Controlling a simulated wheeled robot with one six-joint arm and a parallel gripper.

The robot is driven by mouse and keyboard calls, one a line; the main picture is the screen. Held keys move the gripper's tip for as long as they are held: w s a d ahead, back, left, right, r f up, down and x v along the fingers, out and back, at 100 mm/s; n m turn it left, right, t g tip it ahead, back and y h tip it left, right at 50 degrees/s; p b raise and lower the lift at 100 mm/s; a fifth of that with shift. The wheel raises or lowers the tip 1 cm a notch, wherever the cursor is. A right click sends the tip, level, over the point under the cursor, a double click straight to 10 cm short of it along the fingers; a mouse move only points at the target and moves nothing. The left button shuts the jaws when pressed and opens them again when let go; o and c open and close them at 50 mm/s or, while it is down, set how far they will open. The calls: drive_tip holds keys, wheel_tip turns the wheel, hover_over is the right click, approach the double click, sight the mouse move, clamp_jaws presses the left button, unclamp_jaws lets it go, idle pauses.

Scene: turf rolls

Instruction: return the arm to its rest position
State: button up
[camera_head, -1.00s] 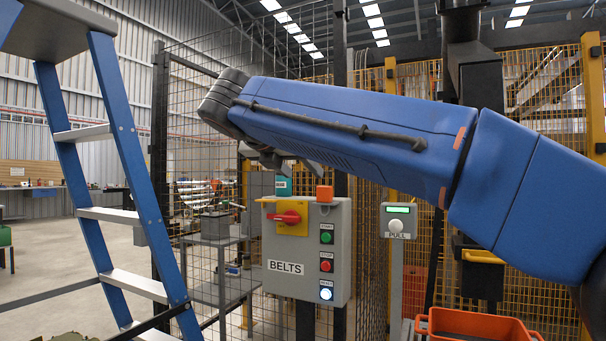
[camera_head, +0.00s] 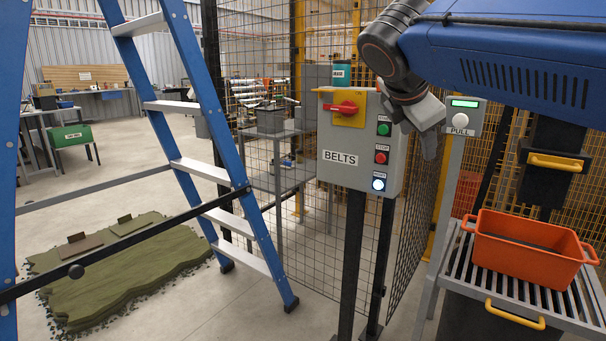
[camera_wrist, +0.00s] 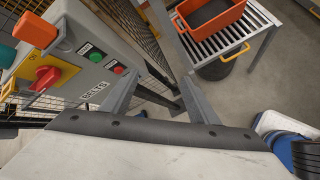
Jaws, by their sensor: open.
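My gripper (camera_head: 428,125) hangs from the blue arm (camera_head: 510,65) in front of the right edge of the grey BELTS control box. In the wrist view my gripper (camera_wrist: 160,80) has its two grey fingers spread apart with nothing between them. The arm reaches in from the upper right of the head view. The BELTS box (camera_head: 345,142) carries a red switch on a yellow plate (camera_head: 343,108), a green button, a red button and a lit white-blue button (camera_head: 378,184). It also shows in the wrist view (camera_wrist: 95,75).
A PULL post (camera_head: 460,120) with a green light stands right of the gripper. An orange bin (camera_head: 528,250) sits on a slatted roller stand (camera_head: 470,285). A blue stepladder (camera_head: 185,130) stands left. Turf (camera_head: 120,270) lies on the floor behind it. Mesh fencing is behind the box.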

drive_tip(key=s+d+f+m+g+y, duration=0.1)
drive_tip(key=s+f+m+y, duration=0.1)
drive_tip(key=s+f+m, duration=0.5)
drive_tip(key=s+d+f+m+g+y, duration=0.1)
drive_tip(key=s+f+m, duration=0.6)
drive_tip(key=f, duration=0.8)
drive_tip(key=s+d+f+m+g+y, duration=0.1)
drive_tip(key=s+d+f+m+y, duration=0.1)
drive_tip(key=s+f+m, duration=0.4)
drive_tip(key=s+d+f, duration=0.1)
drive_tip(key=s+f, duration=0.2)
drive_tip(key=f, duration=0.3)
drive_tip(key=shift+s+m+y, duration=0.3)
drive_tip(key=shift+s+m, duration=0.05)
drive_tip(key=shift+m, duration=0.05)
drive_tip(key=shift+d, duration=0.1)
